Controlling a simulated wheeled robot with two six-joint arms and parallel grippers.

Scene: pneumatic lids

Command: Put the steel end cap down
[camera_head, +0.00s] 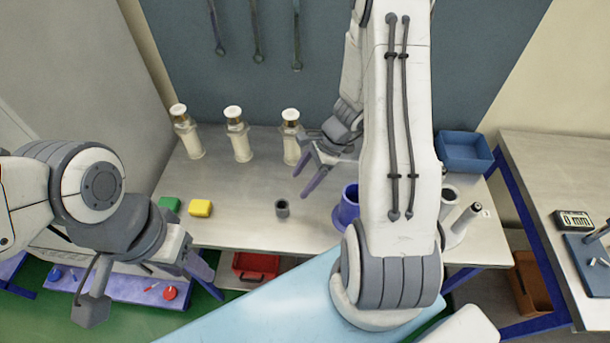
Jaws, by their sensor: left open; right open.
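A small dark grey cylindrical piece with a hollow top, which looks like the steel end cap (282,209), stands upright on the steel workbench (245,224), apart from both grippers. My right gripper (301,184) is open and empty, behind and slightly right of the cap, with its fingers pointing down and left. My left gripper (206,276) is open at the bench's front left edge, away from the cap; its fingers are partly hidden by the arm.
Three cream cylinders with white tops (238,142) stand along the back. Green (169,204) and yellow (200,208) blocks lie left. A blue cylinder (347,208) and a blue bin (464,151) are right. My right arm hides part of the bench.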

